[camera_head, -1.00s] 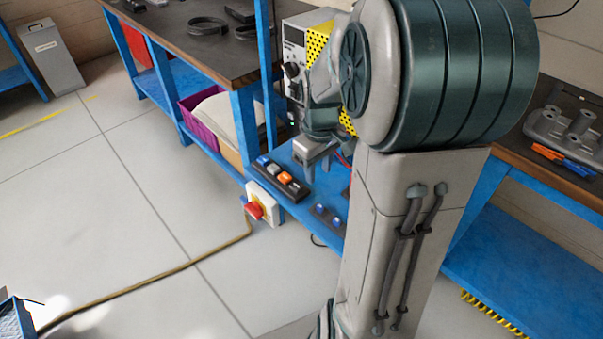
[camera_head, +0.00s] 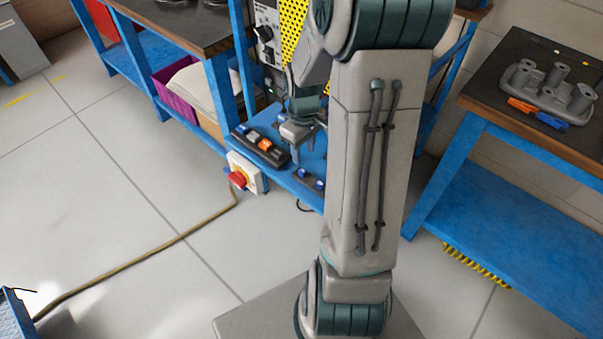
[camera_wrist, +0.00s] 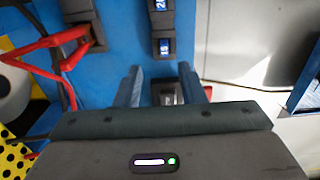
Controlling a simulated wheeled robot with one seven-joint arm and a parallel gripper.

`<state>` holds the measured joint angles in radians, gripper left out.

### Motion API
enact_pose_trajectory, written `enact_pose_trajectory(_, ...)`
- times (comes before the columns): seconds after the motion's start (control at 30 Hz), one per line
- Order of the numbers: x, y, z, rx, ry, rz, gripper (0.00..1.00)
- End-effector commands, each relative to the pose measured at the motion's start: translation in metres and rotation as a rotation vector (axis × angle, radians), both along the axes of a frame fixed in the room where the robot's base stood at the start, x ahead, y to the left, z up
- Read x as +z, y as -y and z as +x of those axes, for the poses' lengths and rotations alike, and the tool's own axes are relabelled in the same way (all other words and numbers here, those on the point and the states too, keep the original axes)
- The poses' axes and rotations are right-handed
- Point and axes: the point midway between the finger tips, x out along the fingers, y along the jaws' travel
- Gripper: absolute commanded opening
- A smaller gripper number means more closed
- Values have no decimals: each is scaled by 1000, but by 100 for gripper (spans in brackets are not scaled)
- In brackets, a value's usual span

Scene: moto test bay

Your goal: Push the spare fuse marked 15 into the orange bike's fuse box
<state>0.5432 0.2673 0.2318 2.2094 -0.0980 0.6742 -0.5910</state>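My gripper (camera_head: 302,148) points down over the blue lower shelf (camera_head: 315,165). In the wrist view its two fingers (camera_wrist: 160,88) stand apart, with no fuse visibly held. A dark block with a grey insert (camera_wrist: 168,93) shows below and between them. A small black holder (camera_head: 309,186) carries two blue fuses. In the wrist view, the nearer blue fuse (camera_wrist: 164,47) seems marked 15; the mark on the farther blue fuse (camera_wrist: 160,5) is cut off. A black strip (camera_head: 262,147) with blue, grey and orange pieces lies left of the gripper. I cannot tell which part is the orange bike's fuse box.
Red leads (camera_wrist: 45,42) run to a dark block at the wrist view's upper left. A yellow dotted panel (camera_head: 296,42) stands behind the shelf. A red-knobbed white switch box (camera_head: 243,175) hangs on the shelf's front. A hose (camera_head: 150,260) crosses the open floor.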

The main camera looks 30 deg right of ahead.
Motion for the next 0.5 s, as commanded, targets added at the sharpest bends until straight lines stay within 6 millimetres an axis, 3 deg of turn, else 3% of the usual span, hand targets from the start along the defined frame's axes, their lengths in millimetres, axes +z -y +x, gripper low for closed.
enact_pose_trajectory(0.13, -14, 0, -1, 0, -2, 2, 36)
enact_pose_trajectory(0.5, -17, 0, -1, 0, 0, 1, 36)
